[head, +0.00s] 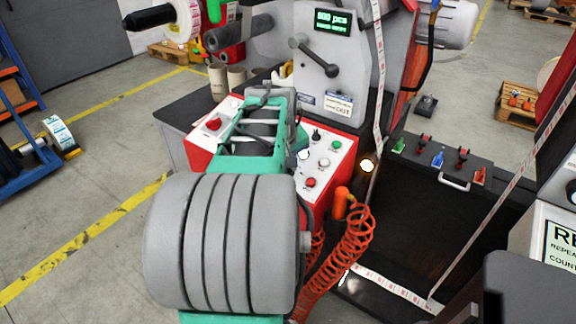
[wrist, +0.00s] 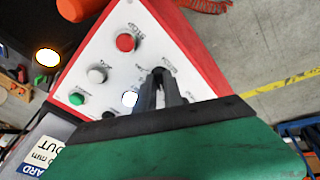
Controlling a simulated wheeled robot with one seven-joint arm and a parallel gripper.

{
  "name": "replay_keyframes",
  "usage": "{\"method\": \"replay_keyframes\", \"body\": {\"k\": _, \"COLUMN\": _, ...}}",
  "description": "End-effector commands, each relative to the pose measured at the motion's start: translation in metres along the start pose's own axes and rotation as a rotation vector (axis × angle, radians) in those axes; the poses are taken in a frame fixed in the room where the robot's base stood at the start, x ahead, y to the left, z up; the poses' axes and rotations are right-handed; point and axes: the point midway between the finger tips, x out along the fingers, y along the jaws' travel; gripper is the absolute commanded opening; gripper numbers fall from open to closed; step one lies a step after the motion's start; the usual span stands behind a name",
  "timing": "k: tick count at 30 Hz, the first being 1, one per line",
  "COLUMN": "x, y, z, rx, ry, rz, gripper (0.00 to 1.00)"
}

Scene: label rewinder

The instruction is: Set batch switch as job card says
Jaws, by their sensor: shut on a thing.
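In the wrist view my gripper (wrist: 162,86) has its dark fingers close together over a control on the white sloped panel (wrist: 147,62). The fingers are shut on what looks like the batch switch, mostly hidden between them, so its setting cannot be read. Small print beside it is too blurred to read. In the head view my arm hides the fingers and this switch. The job card (head: 338,106) is on the machine front, its small print unreadable. It partly shows in the wrist view (wrist: 42,152).
The panel also has a red stop button (wrist: 125,42), a white button (wrist: 97,75), a green button (wrist: 76,98) and a black knob (head: 316,134). A lit display (head: 332,20) shows a pcs count. A coiled orange hose (head: 335,262) hangs beside my arm.

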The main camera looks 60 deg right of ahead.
Motion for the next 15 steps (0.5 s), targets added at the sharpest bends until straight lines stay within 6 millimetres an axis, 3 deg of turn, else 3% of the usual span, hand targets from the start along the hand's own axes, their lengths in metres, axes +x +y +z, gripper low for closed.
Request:
{"method": "replay_keyframes", "body": {"k": 1, "x": -0.0004, "y": 0.0003, "z": -0.0003, "rx": -0.001, "ry": 0.001, "rz": 0.001, "gripper": 0.00}}
{"method": "replay_keyframes", "body": {"k": 2, "x": -0.0004, "y": 0.0003, "z": -0.0003, "rx": -0.001, "ry": 0.001, "rz": 0.001, "gripper": 0.13}}
{"method": "replay_keyframes", "body": {"k": 9, "x": -0.0002, "y": 0.0002, "z": -0.0002, "rx": 0.000, "ry": 0.000, "rz": 0.001, "gripper": 0.32}}
{"method": "replay_keyframes", "body": {"k": 15, "x": -0.0001, "y": 0.0001, "z": -0.0001, "rx": 0.000, "ry": 0.000, "rz": 0.000, "gripper": 0.34}}
